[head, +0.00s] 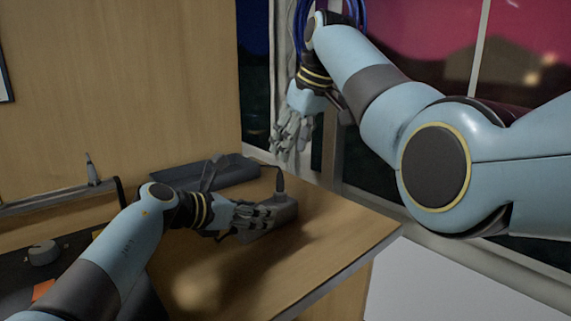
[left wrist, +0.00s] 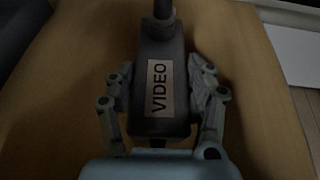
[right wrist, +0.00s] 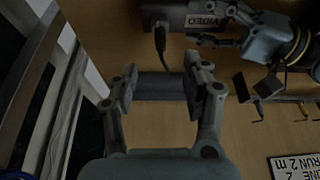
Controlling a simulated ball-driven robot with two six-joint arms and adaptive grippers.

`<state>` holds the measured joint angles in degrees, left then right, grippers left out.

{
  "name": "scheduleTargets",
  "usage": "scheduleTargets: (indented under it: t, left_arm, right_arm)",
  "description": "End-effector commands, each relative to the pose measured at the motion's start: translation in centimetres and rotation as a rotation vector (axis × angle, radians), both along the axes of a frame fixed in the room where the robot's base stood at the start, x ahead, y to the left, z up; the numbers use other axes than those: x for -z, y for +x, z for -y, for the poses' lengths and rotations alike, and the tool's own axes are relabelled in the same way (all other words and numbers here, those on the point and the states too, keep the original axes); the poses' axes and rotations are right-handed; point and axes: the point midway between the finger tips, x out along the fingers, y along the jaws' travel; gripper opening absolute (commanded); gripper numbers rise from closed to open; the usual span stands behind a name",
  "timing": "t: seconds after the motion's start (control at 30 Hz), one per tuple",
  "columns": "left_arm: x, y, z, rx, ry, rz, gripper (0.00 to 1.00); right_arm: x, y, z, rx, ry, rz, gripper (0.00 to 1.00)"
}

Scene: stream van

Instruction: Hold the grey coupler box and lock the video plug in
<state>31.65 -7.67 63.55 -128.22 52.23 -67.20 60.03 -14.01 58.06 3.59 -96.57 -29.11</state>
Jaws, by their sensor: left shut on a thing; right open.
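The grey coupler box (head: 285,213) lies on the wooden desk near its right corner. My left gripper (head: 252,217) is shut on it, one finger on each side of its VIDEO label (left wrist: 159,86) in the left wrist view. The dark video plug (head: 279,180) stands upright at the box's far end, its cable arching left. The plug also shows at the box in the right wrist view (right wrist: 160,38); I cannot tell whether it is locked. My right gripper (head: 290,136) is open and empty, above and beyond the box, with its fingers (right wrist: 161,80) pointing down.
A long dark unit (head: 212,174) lies on the desk behind the box. A window (head: 385,165) and its frame stand behind my right arm. A white surface (head: 430,285) lies below the desk's right edge. The desk (head: 330,245) is clear in front of the box.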

Motion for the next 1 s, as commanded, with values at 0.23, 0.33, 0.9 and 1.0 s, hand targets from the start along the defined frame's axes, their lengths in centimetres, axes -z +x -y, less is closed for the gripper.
scheduleTargets:
  t: [0.23, 0.33, 0.9, 1.0]
  left_arm:
    - [0.0, 0.0, 0.0, 0.000, 0.000, 0.000, 0.13]
    - [0.0, 0.0, 0.0, 0.000, 0.000, 0.000, 0.13]
    - [0.0, 0.0, 0.0, 0.000, 0.000, 0.000, 0.13]
    - [0.0, 0.0, 0.0, 0.000, 0.000, 0.000, 0.13]
  right_arm:
    - [5.0, 1.4, -1.3, -0.001, -0.001, -0.004, 0.48]
    - [6.8, 2.0, -1.8, -0.001, -0.001, -0.004, 0.48]
    - [9.3, 2.9, -2.5, 0.000, 0.001, -0.001, 0.48]
    - [9.3, 2.9, -2.5, 0.000, 0.001, -0.001, 0.47]
